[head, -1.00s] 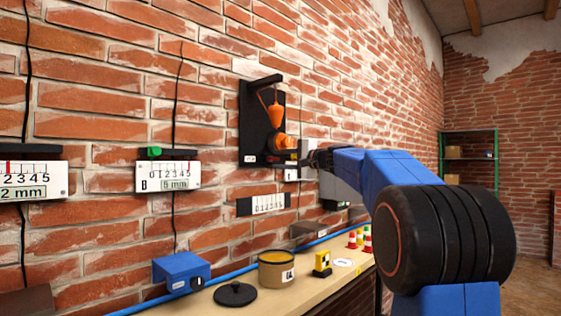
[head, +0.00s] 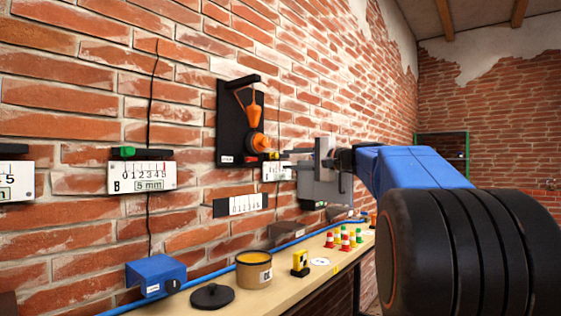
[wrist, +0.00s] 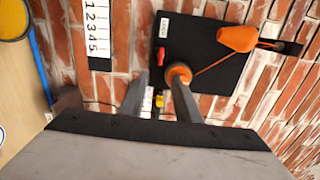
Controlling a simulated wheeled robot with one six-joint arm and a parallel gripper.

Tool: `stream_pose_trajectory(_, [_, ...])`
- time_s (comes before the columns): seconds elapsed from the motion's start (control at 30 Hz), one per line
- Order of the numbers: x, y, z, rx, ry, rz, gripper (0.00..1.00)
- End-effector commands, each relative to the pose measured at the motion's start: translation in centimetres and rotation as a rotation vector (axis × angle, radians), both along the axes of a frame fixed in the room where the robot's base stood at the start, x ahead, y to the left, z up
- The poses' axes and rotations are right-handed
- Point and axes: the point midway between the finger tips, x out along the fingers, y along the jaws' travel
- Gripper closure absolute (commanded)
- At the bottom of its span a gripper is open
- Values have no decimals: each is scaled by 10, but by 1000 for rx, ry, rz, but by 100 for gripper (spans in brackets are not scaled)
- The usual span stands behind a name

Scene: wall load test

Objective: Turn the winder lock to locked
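The winder is a black board (head: 226,121) on the brick wall with an orange reel (head: 257,143), a cord and an orange bob (head: 252,108). A small red lever (head: 262,157) sits at the board's lower edge, with a yellow piece (head: 274,156) beside it. The red lever (wrist: 161,56) also shows in the wrist view, near a white label; I cannot read the lock state. My gripper (head: 287,156) is to the right of the board. In the wrist view its fingers (wrist: 157,76) are apart with nothing held; the right fingertip overlaps the reel (wrist: 179,72). Contact cannot be told.
A blue box (head: 155,275) and gauge B (head: 142,177) are at left.

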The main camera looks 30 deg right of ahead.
Motion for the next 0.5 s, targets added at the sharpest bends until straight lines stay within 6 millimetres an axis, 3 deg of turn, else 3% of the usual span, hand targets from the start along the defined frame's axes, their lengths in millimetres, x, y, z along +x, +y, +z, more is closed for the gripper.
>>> stream_pose_trajectory(0.2, [-17,-7,0,0,0,-1,70])
stream_pose_trajectory(0.5, [-21,-8,0,0,0,0,70])
